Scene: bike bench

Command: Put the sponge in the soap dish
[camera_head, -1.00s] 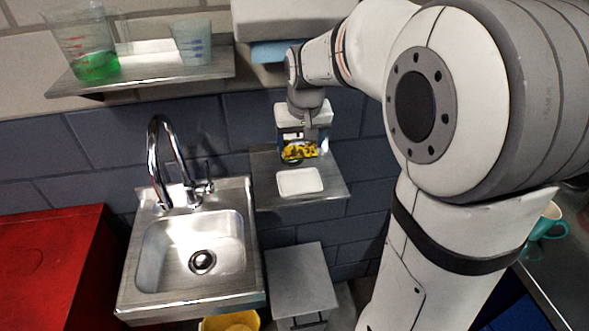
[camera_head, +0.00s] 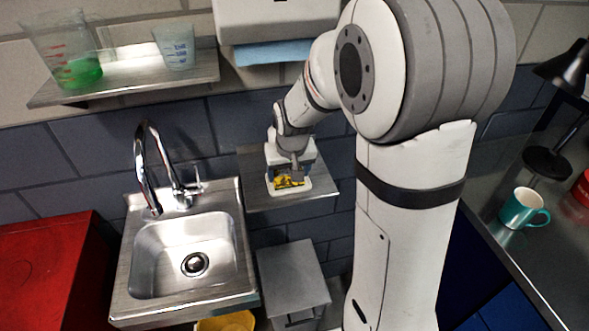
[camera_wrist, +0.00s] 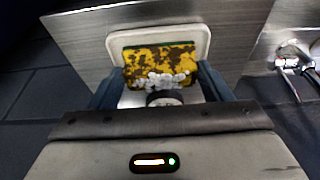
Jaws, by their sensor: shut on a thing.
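The sponge (camera_wrist: 160,62) is yellow with dark brown patches and a dark green edge. In the wrist view it lies between the two fingers of my gripper (camera_wrist: 158,88), which is shut on it. The white soap dish (camera_wrist: 199,38) shows behind and around the sponge, on a metal shelf. In the head view my gripper (camera_head: 289,178) is low over the shelf and the sponge (camera_head: 289,183) is over the dish (camera_head: 304,190), whose rim shows around it. I cannot tell whether the sponge touches the dish floor. The gripper hides part of both.
The dish's metal shelf (camera_head: 322,188) is otherwise clear. A steel sink (camera_head: 150,281) with a curved tap (camera_head: 142,165) stands to its left. A grey bin (camera_head: 292,278) is below. A teal mug (camera_head: 518,213) stands on the right bench. A paper towel dispenser (camera_head: 275,18) hangs above.

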